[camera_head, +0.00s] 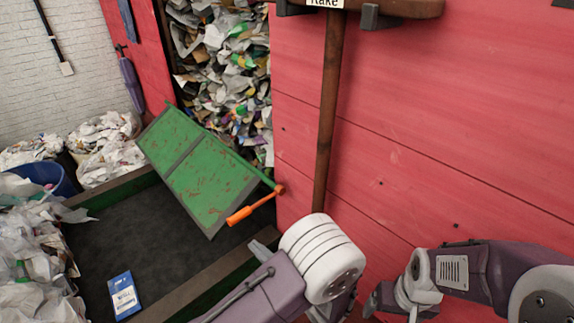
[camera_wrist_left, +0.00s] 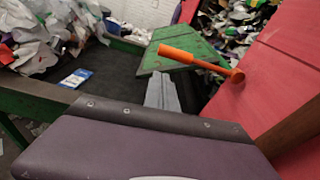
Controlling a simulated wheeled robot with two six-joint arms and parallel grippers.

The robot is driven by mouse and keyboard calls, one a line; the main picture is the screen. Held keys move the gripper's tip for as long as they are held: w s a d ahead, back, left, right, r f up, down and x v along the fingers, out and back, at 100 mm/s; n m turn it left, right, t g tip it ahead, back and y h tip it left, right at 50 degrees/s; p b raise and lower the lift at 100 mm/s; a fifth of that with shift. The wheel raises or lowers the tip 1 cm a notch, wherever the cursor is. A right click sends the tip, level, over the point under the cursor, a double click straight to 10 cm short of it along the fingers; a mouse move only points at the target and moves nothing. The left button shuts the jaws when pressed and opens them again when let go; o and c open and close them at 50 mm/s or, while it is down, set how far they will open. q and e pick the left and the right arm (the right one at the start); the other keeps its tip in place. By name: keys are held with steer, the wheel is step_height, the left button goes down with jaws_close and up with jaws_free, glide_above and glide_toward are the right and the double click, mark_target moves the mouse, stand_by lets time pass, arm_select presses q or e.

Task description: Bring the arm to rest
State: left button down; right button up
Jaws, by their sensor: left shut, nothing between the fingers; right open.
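My left arm enters the head view at the bottom centre, with a white ribbed joint. My left gripper (camera_head: 262,250) is shut and empty, near the belt's wooden side edge. Its grey fingers also show together in the left wrist view (camera_wrist_left: 162,93), below the orange handle (camera_wrist_left: 190,58) and apart from it in the picture. The orange handle (camera_head: 250,207) sticks out from the lower right corner of a tilted green flap (camera_head: 200,165). My right gripper (camera_head: 373,302) is open, low in front of the red wall. It is small and partly hidden by its own wrist.
The dark belt (camera_head: 110,230) carries a blue-and-white packet (camera_head: 123,295). Waste paper is heaped at the left and behind the flap. A rake with a wooden shaft (camera_head: 328,110) hangs on the red wall (camera_head: 440,120). A blue tub (camera_head: 55,180) stands at the left.

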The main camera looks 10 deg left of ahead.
arm_select(q)
steer(key=s+a+f+n+g+b, duration=0.4)
steer(key=a+f+n+g+b, duration=0.15)
steer(key=a+b, duration=0.2)
steer(key=s+a+f+n+g+b, duration=0.45)
steer(key=a+n+g+b, duration=0.2)
steer(key=a, duration=0.25)
steer(key=s+d+f+n+h+b, duration=0.5)
steer(key=s+d+f+n+h, duration=0.15)
steer(key=f+n+h, duration=0.2)
steer(key=w+d+f+n+t+h+p, duration=0.1)
steer(key=w+d+n+t+h, duration=0.2)
steer(key=d, duration=0.5)
steer(key=shift+w+f+n+h, duration=0.2)
steer(key=shift+w+n+h, duration=0.55)
steer(key=shift+w, duration=0.1)
